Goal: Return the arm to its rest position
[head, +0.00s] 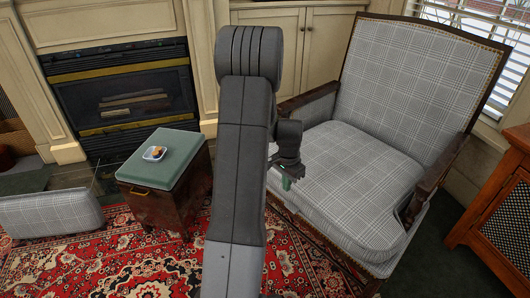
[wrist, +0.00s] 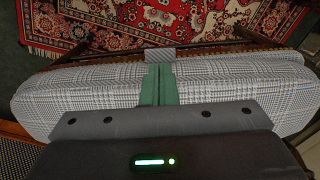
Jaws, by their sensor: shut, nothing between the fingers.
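My arm rises through the middle of the head view and bends at the top. My gripper (head: 287,183) hangs down over the left part of the seat of a checked armchair (head: 345,165). Its green fingers (wrist: 158,85) are together in the wrist view, with nothing seen between them. The checked upholstery (wrist: 90,85) spreads behind the fingers in the wrist view. The exact gap between the fingertips and the seat cannot be told.
A chest with a green padded top (head: 170,157) bears a small dish (head: 154,153). A checked cushion (head: 50,213) lies at the left. A fireplace (head: 122,95) and cabinets stand behind. A wooden cabinet (head: 497,205) stands at the right. A red patterned rug (head: 120,260) covers the floor.

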